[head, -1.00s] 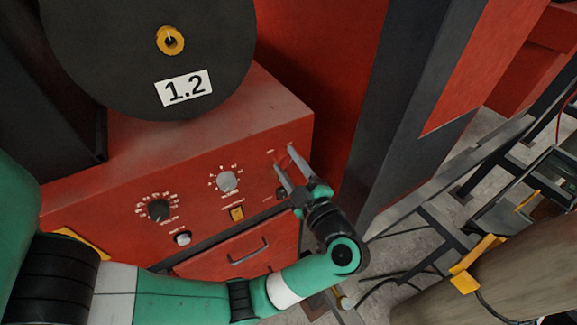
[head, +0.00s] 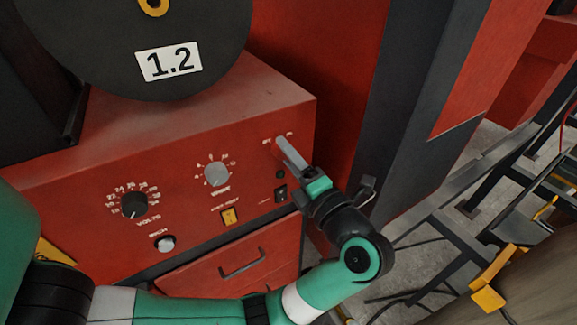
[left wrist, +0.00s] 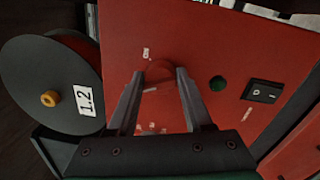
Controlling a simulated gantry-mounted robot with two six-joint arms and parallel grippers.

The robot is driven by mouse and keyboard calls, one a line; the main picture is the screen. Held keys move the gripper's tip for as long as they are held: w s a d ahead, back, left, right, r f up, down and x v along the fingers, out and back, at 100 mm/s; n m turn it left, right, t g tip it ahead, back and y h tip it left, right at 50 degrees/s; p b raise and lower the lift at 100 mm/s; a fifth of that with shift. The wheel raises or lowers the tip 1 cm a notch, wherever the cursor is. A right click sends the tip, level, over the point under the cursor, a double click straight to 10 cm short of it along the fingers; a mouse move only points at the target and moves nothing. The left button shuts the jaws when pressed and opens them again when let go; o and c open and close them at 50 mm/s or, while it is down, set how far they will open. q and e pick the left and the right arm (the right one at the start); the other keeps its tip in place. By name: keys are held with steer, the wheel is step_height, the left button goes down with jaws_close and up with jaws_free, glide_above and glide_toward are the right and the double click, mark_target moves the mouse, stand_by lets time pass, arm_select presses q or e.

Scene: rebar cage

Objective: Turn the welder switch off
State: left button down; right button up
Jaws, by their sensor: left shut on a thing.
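The red welder machine (head: 75,190) has a front panel with dials. Its round red switch knob (left wrist: 160,72) is at the panel's upper right, between labels that look like on and off. My left gripper (head: 283,146) is at this knob, also seen in the left wrist view (left wrist: 161,75). Its two fingers are on either side of the knob and shut on it. In the head view the fingers mostly hide the knob, and its exact turn angle is unclear. My right gripper is not in view.
A black rocker switch (left wrist: 264,93) and a green button (left wrist: 217,83) lie beside the knob. A black wire spool (head: 110,35) sits above. A dark cabinet post (head: 400,110) stands at right.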

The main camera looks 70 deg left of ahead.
arm_select(q)
steer(key=shift+f+n+b, duration=0.35)
steer(key=shift+n+b, duration=0.75)
steer(key=shift+n, duration=0.1)
steer(key=shift+r+n+b, duration=0.15)
steer(key=shift+n+b, duration=0.6)
steer(key=shift+n, duration=0.15)
steer(key=shift+c, duration=1.8)
jaws_free()
steer(key=shift+r, duration=0.1)
steer(key=w+d+b, duration=0.1)
steer(key=w+d, duration=0.1)
steer(key=d, duration=0.9)
steer(key=shift+d+f, duration=0.2)
steer(key=shift+f, duration=0.15)
